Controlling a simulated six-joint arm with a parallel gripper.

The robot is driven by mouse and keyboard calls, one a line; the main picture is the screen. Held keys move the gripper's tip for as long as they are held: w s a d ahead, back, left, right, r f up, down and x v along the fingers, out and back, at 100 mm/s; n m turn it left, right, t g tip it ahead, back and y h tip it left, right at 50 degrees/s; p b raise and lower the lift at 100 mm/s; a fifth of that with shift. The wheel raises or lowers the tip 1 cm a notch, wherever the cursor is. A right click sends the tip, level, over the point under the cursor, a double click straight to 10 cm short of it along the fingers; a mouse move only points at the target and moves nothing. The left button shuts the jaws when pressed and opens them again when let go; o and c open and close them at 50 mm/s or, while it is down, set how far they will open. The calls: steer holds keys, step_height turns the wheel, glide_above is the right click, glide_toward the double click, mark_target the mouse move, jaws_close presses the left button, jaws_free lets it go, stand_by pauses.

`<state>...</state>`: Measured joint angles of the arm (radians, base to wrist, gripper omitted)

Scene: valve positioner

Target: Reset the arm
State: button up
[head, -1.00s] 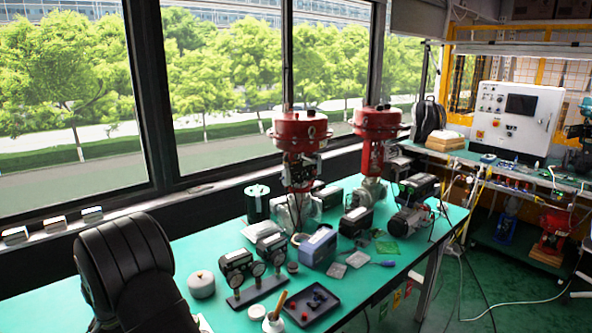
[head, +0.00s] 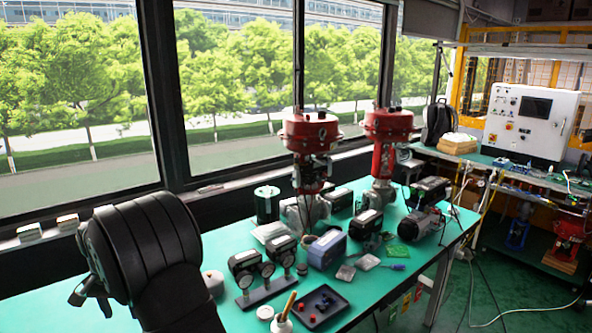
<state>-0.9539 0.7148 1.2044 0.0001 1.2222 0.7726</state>
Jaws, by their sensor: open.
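My black arm fills the lower left of the head view. My gripper (head: 84,294) shows small and dark at the arm's left side, open, with nothing seen between its jaws. It is partly hidden by the arm and apart from the objects on the bench. The green bench top (head: 385,291) holds two red-topped valves (head: 310,133) (head: 388,125) that stand upright toward the back. A blue-grey box (head: 327,249) sits in front of them.
A gauge stand (head: 264,291), a black tray (head: 318,307) with small red and blue parts, and a white pot (head: 281,323) with a brush stand right of my arm. A grey round pot (head: 213,283) is close beside it. Windows line the back.

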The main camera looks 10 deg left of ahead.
step_height(320, 180, down, 14)
steer(key=shift+r, duration=0.25)
steer(key=shift+r+n, duration=0.2)
steer(key=shift+n, duration=0.6)
steer(key=n, duration=1.1)
steer(key=shift+n, duration=2.4)
